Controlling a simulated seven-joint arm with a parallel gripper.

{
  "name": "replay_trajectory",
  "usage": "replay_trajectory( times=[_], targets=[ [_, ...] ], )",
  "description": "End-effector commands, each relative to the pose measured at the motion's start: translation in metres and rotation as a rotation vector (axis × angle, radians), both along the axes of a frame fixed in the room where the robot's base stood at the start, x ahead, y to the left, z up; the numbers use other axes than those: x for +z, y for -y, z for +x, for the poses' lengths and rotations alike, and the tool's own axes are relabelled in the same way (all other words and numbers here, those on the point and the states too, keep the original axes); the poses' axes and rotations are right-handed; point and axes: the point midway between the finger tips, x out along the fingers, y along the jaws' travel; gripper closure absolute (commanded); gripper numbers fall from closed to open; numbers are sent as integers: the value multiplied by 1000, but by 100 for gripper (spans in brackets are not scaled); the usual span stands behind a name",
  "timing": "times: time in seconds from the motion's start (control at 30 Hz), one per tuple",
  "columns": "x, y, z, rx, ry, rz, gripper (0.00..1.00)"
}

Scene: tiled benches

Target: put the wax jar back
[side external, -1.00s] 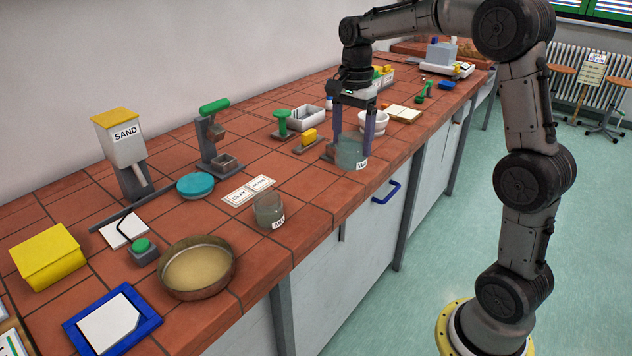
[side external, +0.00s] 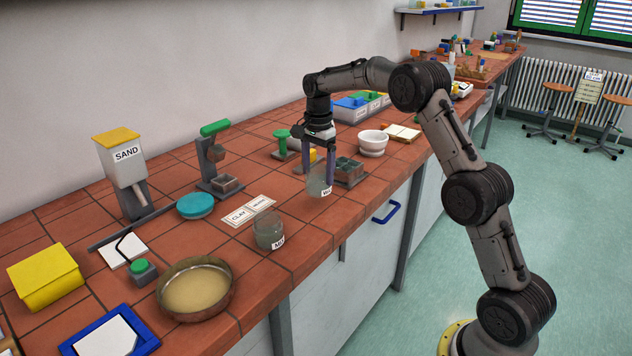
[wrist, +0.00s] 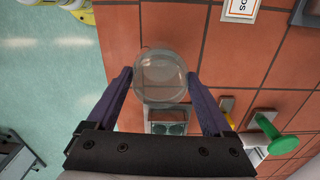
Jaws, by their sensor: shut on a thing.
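A clear glass jar (side external: 317,181) with a white label, only partly readable as starting with "W", is between the fingers of my gripper (side external: 318,172). My gripper is shut on it. In the wrist view the round jar (wrist: 162,78) sits between the two purple fingers (wrist: 163,88). A grey holder (side external: 350,169) stands just right of the jar; the wrist view shows its two round sockets below the jar. I cannot tell whether the jar touches the bench. A second glass jar (side external: 268,231) with a label stands nearer, beside two printed cards (side external: 249,211), one reading CLAY.
A white bowl (side external: 372,143) and green-knobbed stamp (side external: 283,142) stand behind the holder. A sieve pan (side external: 195,289), teal disc (side external: 195,206) and sand dispenser (side external: 122,172) are to the left. Bare tiles lie between the held jar and the cards. The bench edge is close in front.

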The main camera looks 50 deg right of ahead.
Motion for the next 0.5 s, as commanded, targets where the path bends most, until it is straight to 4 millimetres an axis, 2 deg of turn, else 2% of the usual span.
replay_trajectory(
  times=[0.13, 0.3, 0.5],
  targets=[
    [-14, 3, 10, 0, -2, 1, 93],
    [-36, 3, 9, 0, -2, 0, 93],
    [-38, 3, 9, 0, 0, 0, 93]
  ],
)
